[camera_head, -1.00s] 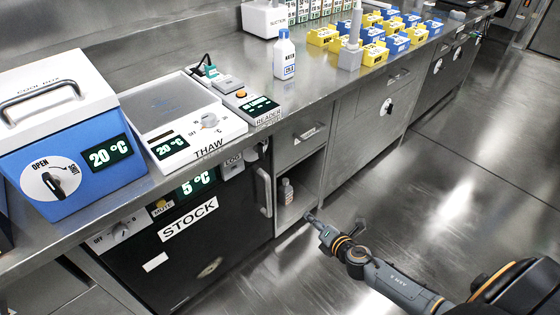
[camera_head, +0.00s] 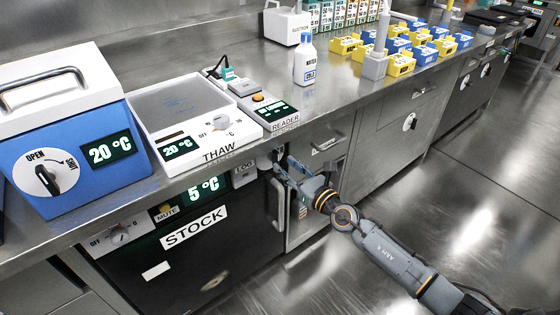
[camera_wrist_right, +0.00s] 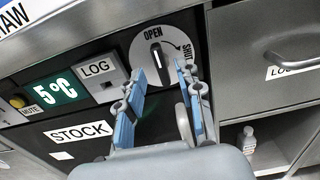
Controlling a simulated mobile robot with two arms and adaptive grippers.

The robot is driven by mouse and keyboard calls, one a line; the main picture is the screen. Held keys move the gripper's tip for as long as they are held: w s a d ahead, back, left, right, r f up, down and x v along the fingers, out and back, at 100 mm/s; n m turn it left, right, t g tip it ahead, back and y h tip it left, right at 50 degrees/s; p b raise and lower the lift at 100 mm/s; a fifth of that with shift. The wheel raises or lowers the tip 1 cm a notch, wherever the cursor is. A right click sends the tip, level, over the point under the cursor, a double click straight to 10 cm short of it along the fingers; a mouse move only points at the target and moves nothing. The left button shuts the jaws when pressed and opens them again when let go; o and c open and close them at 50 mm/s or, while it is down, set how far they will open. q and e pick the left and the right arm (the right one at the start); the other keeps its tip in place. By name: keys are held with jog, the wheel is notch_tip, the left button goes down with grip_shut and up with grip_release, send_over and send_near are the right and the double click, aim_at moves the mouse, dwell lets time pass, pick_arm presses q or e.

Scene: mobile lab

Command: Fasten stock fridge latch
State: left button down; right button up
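The stock fridge (camera_head: 165,270) is black, with a STOCK label and a 5 °C display; its door looks closed. Its latch (camera_wrist_right: 157,58) is a white dial with a black knob, high on the fridge's right side in the right wrist view. The knob stands about upright, pointing towards OPEN; SHUT is to its right. In the head view the latch is mostly hidden by my right gripper (camera_head: 286,168). In the wrist view my right gripper (camera_wrist_right: 161,72) is open and empty, its blue fingertips just below and to either side of the knob. My left gripper is out of view.
The fridge's door handle (camera_head: 277,205) is close below my right gripper. A drawer (camera_wrist_right: 275,40) and an open shelf with a bottle (camera_wrist_right: 249,138) lie to the right. The counter edge overhangs above, bearing the THAW unit (camera_head: 205,140) and the READER (camera_head: 265,108). The floor is clear.

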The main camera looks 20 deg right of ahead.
aim_at(278, 160)
jog(key=x, duration=0.2)
jog(key=shift+w+a+f, duration=0.1)
jog(key=shift+w, duration=0.2)
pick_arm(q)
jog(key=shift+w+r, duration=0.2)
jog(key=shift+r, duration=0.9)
pick_arm(e)
jog(key=shift+w+a, duration=0.15)
jog(key=shift+w, duration=0.35)
grip_shut()
